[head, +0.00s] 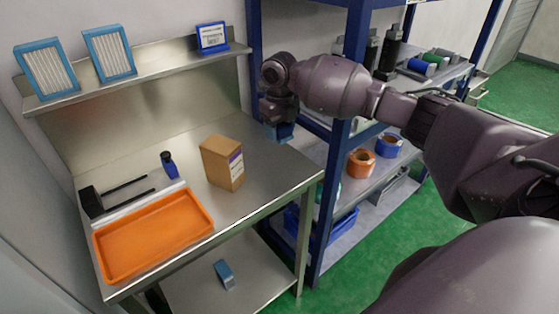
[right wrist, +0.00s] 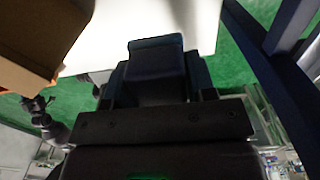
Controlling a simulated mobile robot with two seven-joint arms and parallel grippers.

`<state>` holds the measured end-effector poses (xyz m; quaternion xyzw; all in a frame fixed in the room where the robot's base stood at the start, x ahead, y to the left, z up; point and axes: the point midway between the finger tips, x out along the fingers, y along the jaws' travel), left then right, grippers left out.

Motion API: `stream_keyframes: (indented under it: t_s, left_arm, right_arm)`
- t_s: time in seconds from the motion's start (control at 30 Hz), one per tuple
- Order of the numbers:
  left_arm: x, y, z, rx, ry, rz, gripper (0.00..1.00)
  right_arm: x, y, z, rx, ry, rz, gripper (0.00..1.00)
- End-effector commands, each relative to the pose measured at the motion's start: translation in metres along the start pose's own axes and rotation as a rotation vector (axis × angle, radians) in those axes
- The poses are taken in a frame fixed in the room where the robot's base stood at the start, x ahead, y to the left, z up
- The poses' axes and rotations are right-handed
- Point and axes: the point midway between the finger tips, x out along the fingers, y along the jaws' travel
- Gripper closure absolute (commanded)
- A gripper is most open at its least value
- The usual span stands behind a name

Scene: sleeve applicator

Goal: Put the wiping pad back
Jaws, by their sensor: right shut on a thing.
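My right gripper (head: 279,118) hangs beyond the right rear edge of the steel table, close to the blue shelf post. It is shut on a blue block, which I take to be the wiping pad (head: 283,132); only its lower part shows below the fingers. In the right wrist view the wiping pad (right wrist: 157,68) looks dark and sits between the fingers. Another light-blue block (head: 224,273) lies on the table's lower shelf. My left gripper is not in view.
The steel table (head: 145,165) bears an orange tray (head: 150,238), a cardboard box (head: 222,162), a blue-black bottle (head: 169,164) and dark tools (head: 92,201). Filters (head: 46,70) stand on the wall shelf (head: 150,76). A blue rack (head: 334,190) stands at the right.

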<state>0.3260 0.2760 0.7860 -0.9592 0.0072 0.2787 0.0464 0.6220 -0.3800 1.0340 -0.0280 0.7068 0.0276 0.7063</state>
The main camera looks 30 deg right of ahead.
Motion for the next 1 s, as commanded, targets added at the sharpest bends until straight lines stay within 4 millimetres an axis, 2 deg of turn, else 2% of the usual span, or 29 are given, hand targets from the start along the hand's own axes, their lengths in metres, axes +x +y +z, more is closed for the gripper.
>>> stream_keyframes:
  t_s: [0.03,0.2,0.47,0.8,1.0]
  left_arm:
    - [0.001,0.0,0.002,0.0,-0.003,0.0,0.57]
    - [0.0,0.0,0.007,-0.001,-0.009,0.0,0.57]
    - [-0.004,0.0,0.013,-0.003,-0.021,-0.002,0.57]
    - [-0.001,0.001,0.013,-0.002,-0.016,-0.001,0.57]
    - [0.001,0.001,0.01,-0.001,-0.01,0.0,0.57]
  right_arm:
    - [0.013,0.001,0.0,0.0,0.004,0.002,0.68]
    - [0.039,0.0,0.0,0.001,0.001,0.002,0.68]
    - [0.054,0.0,0.0,0.0,0.0,0.0,0.68]
    - [0.102,0.001,0.0,0.001,0.002,0.001,0.68]
    - [0.106,0.0,0.0,0.0,-0.001,0.0,0.68]
